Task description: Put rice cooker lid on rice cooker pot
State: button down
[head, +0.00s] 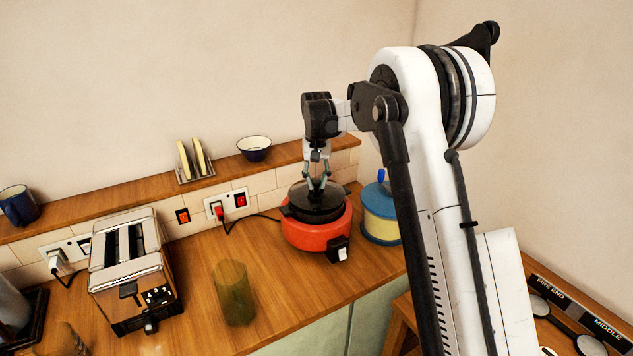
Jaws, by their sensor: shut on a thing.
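The rice cooker pot (313,236) is a red-orange round body with a black-and-white control block on its front. It stands on the wooden counter, right of the middle. The rice cooker lid (318,208) is black and sits at the pot's top; I cannot tell whether it is fully seated or slightly above the rim. My gripper (317,187) points down from above, with its fingers shut on the lid's knob. The fingers partly hide the knob and the lid's middle.
A blue and yellow canister (380,217) stands close to the pot's right. A green glass (234,293) and a toaster (128,265) stand to the left. A ledge behind holds a bowl (254,149), a toast rack (194,163) and a mug (18,206). A cord runs left from the pot.

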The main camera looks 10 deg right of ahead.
jog(key=shift+f+b, duration=0.55)
jog(key=shift+f, duration=0.3)
dwell(0.4)
jog(key=c, duration=1.5)
grip_release()
jog(key=shift+c, duration=0.2)
notch_tip(320, 180, up, 12)
